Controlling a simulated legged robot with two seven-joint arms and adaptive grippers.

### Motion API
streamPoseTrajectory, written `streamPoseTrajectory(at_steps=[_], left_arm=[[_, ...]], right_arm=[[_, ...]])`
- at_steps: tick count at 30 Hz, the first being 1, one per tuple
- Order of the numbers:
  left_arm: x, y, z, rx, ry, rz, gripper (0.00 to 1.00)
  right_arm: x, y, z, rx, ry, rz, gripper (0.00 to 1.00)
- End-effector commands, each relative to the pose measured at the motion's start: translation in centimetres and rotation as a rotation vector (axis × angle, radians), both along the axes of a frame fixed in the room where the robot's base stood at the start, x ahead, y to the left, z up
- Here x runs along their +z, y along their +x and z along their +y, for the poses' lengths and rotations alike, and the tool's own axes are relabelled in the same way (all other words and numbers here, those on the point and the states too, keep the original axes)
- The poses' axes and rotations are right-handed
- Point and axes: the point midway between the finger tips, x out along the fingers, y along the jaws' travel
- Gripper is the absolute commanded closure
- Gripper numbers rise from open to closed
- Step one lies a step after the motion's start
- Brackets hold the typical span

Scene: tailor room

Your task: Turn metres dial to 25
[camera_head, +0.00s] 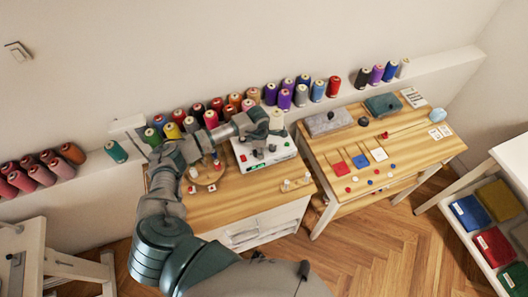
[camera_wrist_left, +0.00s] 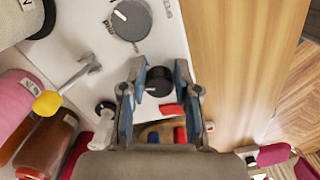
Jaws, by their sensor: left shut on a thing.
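A white winding machine (camera_head: 283,154) with a green display stands on the left wooden table in the head view. Its white panel (camera_wrist_left: 75,35) fills the upper left of the left wrist view. My left gripper (camera_head: 264,140) is over the machine's top; its fingers (camera_wrist_left: 158,88) are on either side of a black knob (camera_wrist_left: 158,80) with a light mark and are shut on it. I cannot read any numbers on either. My right gripper is not in view.
A cream thread cone (camera_head: 277,119) stands at the machine's back. Several coloured spools line the wall ledge. A round wooden holder (camera_head: 207,172) is left of the machine. The right table (camera_head: 335,150) holds cloth squares and small discs.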

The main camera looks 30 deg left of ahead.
Motion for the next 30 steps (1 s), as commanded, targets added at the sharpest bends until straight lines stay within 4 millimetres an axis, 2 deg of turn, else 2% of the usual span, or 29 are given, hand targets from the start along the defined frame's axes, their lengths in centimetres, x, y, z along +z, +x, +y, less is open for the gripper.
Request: streamPoseTrajectory(at_steps=[1,12,30], left_arm=[[-0.58,-0.68,1.78,0.06,0.038,0.025,1.0],[-0.74,-1.1,1.63,0.409,0.041,0.029,1.0],[-0.45,-1.33,1.0,0.977,0.036,0.028,1.0]], right_arm=[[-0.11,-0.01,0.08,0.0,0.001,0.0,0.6],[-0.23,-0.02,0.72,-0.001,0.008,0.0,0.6],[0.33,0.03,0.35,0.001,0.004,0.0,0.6]])
